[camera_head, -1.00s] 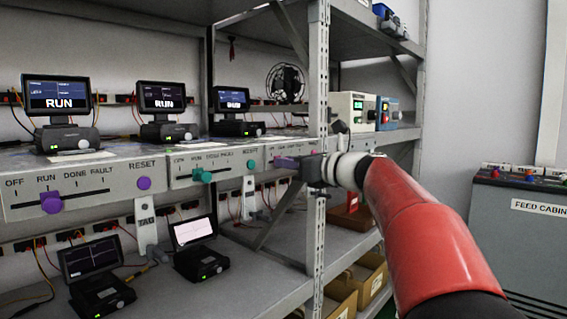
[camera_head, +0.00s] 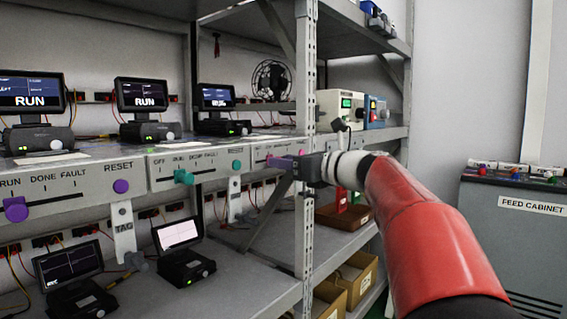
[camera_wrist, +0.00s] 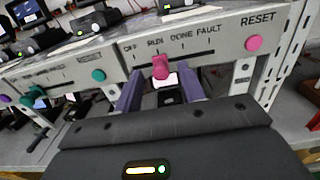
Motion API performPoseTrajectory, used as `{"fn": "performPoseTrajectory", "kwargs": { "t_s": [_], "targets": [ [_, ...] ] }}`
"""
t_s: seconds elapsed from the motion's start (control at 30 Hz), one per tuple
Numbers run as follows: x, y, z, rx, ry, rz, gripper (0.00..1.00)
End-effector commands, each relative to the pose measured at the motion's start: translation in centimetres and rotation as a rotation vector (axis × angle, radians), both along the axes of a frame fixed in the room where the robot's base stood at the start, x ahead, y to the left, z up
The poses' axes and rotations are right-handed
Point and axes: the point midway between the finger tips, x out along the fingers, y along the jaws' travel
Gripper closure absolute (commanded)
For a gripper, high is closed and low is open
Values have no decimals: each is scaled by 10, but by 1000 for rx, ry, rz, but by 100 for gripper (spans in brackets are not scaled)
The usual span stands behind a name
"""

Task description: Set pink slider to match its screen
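The pink slider (camera_wrist: 160,66) sits on its slot under the RUN mark of a grey panel (camera_wrist: 225,55) in the wrist view. My gripper (camera_wrist: 159,82) is open, with one purple finger on each side of the knob and a gap on both sides. I cannot tell whether the tips reach past the knob. In the head view my gripper (camera_head: 284,162) is at the third panel and mostly hides the slider there. The third screen (camera_head: 215,96) in the head view has text too small to read; its screen face is out of the wrist view.
A pink RESET button (camera_wrist: 253,43) is right of the slot. Panels with a teal slider (camera_head: 184,177) and a purple slider (camera_head: 15,209) are to the left; their screens read RUN. A perforated rack post (camera_head: 305,110) stands close to my wrist. Boxes (camera_head: 358,280) sit below.

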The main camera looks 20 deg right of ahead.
Motion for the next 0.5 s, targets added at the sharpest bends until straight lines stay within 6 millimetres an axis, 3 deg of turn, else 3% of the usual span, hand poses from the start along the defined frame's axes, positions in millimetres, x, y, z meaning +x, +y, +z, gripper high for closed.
{"fn": "performPoseTrajectory", "kwargs": {
  "t_s": [0.3, 0.5],
  "targets": [
    [-43, -32, -1, 0, 0, -4, 60],
    [-52, -38, -1, 1, 1, -1, 60]
  ]
}}
